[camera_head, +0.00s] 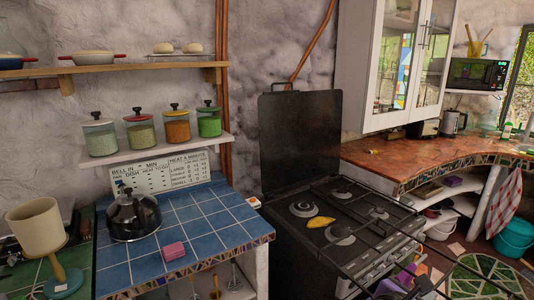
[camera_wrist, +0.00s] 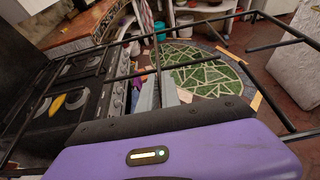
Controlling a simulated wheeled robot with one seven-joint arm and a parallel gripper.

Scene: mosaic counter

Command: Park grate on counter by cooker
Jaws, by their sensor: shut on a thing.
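The grate is a black frame of thin bars (camera_wrist: 285,29). In the head view it hangs over the front right of the cooker (camera_head: 290,240) and reaches out past its front edge over the floor. My gripper (camera_wrist: 157,92) is shut on a grate bar; its grey fingertips show in the wrist view, beyond my purple wrist. The cooker has bare burners and an upright black lid; a yellow object (camera_head: 321,222) lies between burners. The blue-tiled counter (camera_head: 205,225) stands left of the cooker, and a reddish counter (camera_head: 400,158) lies to its right.
A kettle (camera_head: 133,217) and a pink block (camera_head: 174,251) stand on the blue counter, with bare tiles to their right. The cooker lid (camera_head: 299,140) rises beside that counter. A cabinet (camera_head: 395,65) hangs above the reddish counter, whose near part is mostly clear.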

